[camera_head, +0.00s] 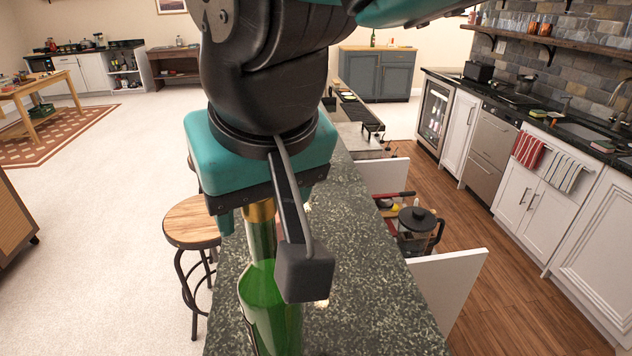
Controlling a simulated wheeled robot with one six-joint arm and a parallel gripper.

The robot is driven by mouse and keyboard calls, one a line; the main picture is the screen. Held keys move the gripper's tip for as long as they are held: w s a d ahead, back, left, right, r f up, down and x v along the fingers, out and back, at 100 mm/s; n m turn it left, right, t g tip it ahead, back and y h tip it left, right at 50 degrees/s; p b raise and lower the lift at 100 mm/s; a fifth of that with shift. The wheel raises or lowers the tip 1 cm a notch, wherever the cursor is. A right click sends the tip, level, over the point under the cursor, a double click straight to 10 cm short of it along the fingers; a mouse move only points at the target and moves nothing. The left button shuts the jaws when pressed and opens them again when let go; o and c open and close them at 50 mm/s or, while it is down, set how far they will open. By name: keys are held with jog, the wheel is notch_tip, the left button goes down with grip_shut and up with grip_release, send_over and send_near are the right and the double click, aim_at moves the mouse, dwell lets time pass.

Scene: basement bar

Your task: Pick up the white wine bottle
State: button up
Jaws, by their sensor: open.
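The wine bottle (262,311) is green glass with a gold-coloured top. It stands on the dark speckled counter (361,290), and its lower end is cut off by the bottom edge of the picture. My gripper (262,212), with a teal body, is right above and around the bottle's neck. It is open, with one teal finger showing to the left of the neck. The other finger is mostly hidden behind a black bracket. That bracket hangs in front of the bottle and hides part of its neck and right side. I cannot tell whether the fingers touch the neck.
A wooden stool (194,222) stands left of the counter. A French press (415,225) sits right of it, near an open white panel (449,287). A hob (350,105) lies farther along the counter. The pale floor at left is largely clear.

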jog(key=shift+c, duration=0.3)
grip_shut()
jog(key=shift+w+r, duration=0.1)
jog(key=shift+r, duration=0.1)
dwell(0.9)
